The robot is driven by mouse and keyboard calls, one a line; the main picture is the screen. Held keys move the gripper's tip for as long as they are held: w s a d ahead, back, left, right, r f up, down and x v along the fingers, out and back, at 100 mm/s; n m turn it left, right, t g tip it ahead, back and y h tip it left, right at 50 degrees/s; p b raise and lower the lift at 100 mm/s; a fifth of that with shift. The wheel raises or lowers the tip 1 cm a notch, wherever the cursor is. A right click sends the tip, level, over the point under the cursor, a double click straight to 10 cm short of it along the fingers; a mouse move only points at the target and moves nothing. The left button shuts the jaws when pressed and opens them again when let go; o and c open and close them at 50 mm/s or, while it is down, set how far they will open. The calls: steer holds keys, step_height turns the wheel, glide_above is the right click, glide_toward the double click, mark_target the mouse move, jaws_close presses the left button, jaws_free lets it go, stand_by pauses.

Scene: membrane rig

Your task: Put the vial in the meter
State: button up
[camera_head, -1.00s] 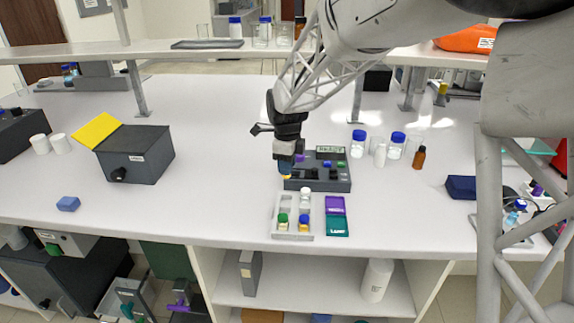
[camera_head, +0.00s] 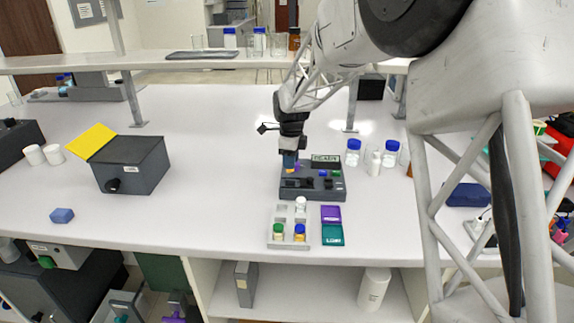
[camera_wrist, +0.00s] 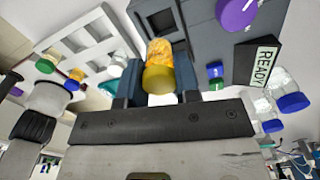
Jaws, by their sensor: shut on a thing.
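My gripper (camera_wrist: 158,82) is shut on a vial (camera_wrist: 160,66) with a yellow cap and yellow-orange contents. In the head view my gripper (camera_head: 290,164) is over the back left part of the meter (camera_head: 333,193), and the vial is mostly hidden there. The meter is a dark grey box with coloured buttons and a display (camera_wrist: 260,62) reading READY. In the wrist view a square recess in the meter (camera_wrist: 160,18) lies just beyond the vial. I cannot tell whether the vial touches the meter.
A pale rack (camera_head: 274,241) in front of the meter holds vials with green, blue and white caps. Purple (camera_head: 331,213) and teal (camera_head: 332,235) blocks lie beside it. Blue-capped bottles (camera_head: 353,152) stand right of the meter. A dark box with a yellow lid (camera_head: 135,165) stands left.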

steer(key=shift+w+d, duration=0.1)
steer(key=shift+w, duration=0.1)
steer(key=shift+f, duration=0.25)
steer(key=shift+f, duration=1.65)
steer(key=shift+f, duration=1.35)
stand_by(3.0)
steer(key=o, duration=1.1)
steer(key=shift+r, duration=0.15)
